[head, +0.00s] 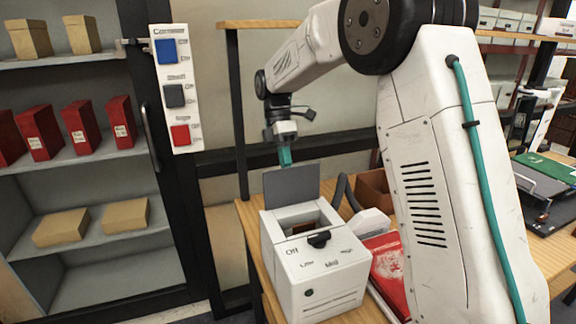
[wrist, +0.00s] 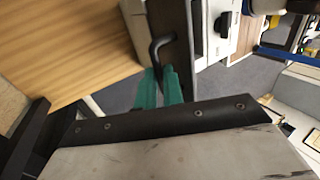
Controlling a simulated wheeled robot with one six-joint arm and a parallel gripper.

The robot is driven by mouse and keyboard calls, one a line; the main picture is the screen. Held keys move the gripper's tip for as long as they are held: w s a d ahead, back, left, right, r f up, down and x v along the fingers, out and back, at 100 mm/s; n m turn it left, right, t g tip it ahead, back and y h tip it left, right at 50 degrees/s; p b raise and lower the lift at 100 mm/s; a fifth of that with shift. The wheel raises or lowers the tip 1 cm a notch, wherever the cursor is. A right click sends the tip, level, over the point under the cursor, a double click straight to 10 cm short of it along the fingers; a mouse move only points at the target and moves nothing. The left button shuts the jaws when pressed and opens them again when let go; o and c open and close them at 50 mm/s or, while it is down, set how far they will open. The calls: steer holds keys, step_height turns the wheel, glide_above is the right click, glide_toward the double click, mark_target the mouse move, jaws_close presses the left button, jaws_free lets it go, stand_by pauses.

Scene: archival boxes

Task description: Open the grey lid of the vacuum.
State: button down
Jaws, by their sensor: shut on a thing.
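The vacuum (head: 317,275) is a white box standing on the wooden table, with a black latch and "Off" lettering on top. Its grey lid (head: 290,188) stands upright at the back of the top opening, so the inside partly shows. My gripper (head: 285,157) has teal fingers and is shut on the upper edge of the grey lid. In the wrist view the teal fingers (wrist: 160,88) are close together against a dark upright strip; the exact contact is hard to see there.
A red packet (head: 386,262) and a white object lie right of the vacuum, with a brown box (head: 372,188) behind. A shelf of red binders (head: 82,128) and boxes stands left. A panel with blue, grey and red buttons (head: 175,90) hangs on its frame.

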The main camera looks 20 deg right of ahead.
steer(key=shift+w+d+f+g, duration=0.2)
steer(key=shift+w+f+g, duration=0.5)
steer(key=shift+w+f, duration=0.05)
steer(key=c, duration=1.6)
jaws_free()
steer(key=shift+d, duration=0.1)
steer(key=shift+c, duration=0.2)
steer(key=shift+o, duration=0.6)
steer(key=shift+w+d, duration=0.1)
steer(key=shift+a+r, duration=0.15)
steer(key=shift+a, duration=0.1)
steer(key=v, duration=0.7)
steer(key=shift+w+r, duration=0.2)
steer(key=shift+w, duration=0.1)
